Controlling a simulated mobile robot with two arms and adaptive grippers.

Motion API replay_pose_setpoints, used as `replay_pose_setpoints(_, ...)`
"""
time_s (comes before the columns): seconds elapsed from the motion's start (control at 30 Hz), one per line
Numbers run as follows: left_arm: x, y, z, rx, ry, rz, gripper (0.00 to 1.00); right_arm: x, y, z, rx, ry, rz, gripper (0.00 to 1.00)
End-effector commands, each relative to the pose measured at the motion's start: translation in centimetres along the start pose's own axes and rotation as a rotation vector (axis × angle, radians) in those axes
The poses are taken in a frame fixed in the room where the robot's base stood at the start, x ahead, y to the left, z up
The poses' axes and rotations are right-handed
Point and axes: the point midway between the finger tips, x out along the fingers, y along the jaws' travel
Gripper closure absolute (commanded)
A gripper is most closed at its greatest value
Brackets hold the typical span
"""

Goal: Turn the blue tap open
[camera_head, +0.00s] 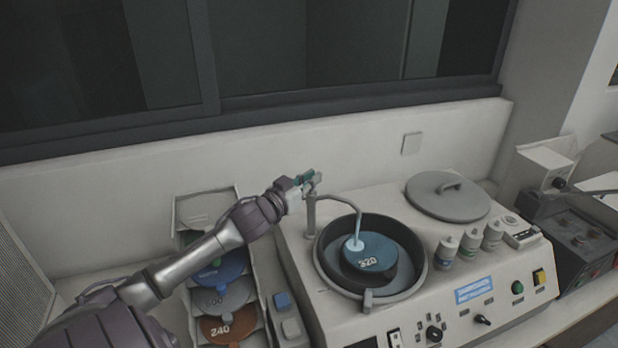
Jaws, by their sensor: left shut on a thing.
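The tap stands at the back left of the grinding machine's bowl. Its grey post and curved spout (345,199) reach over the blue 320 disc (370,257). My left gripper (308,180) is at the top of the post and is shut on the tap's handle. A small blue-green part shows at the gripper's tip; the rest of the handle is hidden by the gripper. My right gripper is not in view.
The machine (460,320) has a dark round bowl (326,268), a grey lid (448,197), several small bottles (447,247) and front knobs. A rack of numbered discs (228,298) stands left, under my left arm. The wall and window are close behind.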

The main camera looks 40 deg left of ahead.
Motion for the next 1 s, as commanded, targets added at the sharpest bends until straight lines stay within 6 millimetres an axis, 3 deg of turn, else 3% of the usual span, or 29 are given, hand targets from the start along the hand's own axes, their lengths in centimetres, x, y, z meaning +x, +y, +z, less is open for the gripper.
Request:
replay_pose_setpoints(0.27,0.1,0.1,-0.2,-0.017,0.014,-0.267,1.0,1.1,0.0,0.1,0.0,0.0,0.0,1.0)
replay_pose_setpoints(0.47,0.1,0.1,0.1,-0.015,0.013,-0.456,1.0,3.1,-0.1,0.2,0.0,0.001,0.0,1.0)
replay_pose_setpoints(1.0,0.1,0.0,0.4,-0.006,0.01,-0.89,1.0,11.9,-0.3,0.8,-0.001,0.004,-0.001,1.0)
